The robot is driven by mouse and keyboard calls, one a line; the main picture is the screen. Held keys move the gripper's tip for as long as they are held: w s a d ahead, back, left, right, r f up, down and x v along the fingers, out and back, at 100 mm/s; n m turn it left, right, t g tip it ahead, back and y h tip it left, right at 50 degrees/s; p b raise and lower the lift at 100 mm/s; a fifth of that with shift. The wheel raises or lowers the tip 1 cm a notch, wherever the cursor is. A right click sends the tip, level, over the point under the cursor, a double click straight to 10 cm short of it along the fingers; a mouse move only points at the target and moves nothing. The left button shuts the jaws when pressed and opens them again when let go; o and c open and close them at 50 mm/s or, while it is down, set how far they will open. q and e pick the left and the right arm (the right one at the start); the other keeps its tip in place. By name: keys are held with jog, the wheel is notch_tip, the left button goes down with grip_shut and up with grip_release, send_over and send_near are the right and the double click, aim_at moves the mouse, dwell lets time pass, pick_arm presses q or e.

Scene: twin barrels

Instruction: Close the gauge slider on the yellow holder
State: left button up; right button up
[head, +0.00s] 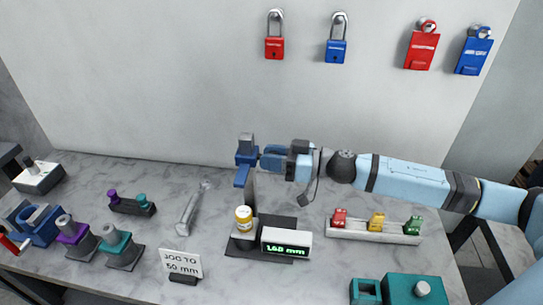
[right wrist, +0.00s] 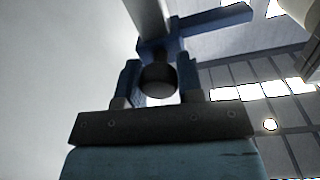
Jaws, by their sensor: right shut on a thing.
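The gauge stands mid-table, with a dark post (head: 250,188) rising from a black base plate (head: 237,247). The blue slider (head: 241,176) is high on the post, well above the yellow and white holder (head: 244,213), with a clear gap between them. My right gripper (head: 262,157) reaches in from the right and is shut on the slider's dark knob. The right wrist view shows the round knob (right wrist: 158,78) between the fingers and the blue slider (right wrist: 205,22) beyond. The readout (head: 286,243) appears to show 140 or 160 mm. My left gripper is out of view.
A sign (head: 181,264) reads "JOG TO 50 mm". A white rack (head: 372,235) with red, yellow and green pieces stands at right, teal boxes (head: 412,290) at the front right. A grey tool (head: 190,210) and several fixtures lie at left. Padlocks and tags hang on the wall.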

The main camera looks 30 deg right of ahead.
notch_tip(320, 180, down, 9)
jog(key=b, duration=0.2)
jog(key=shift+f+b, duration=0.1)
jog(key=shift+b, duration=0.3)
jog(key=shift+f, duration=0.2)
jog(key=o, duration=0.9)
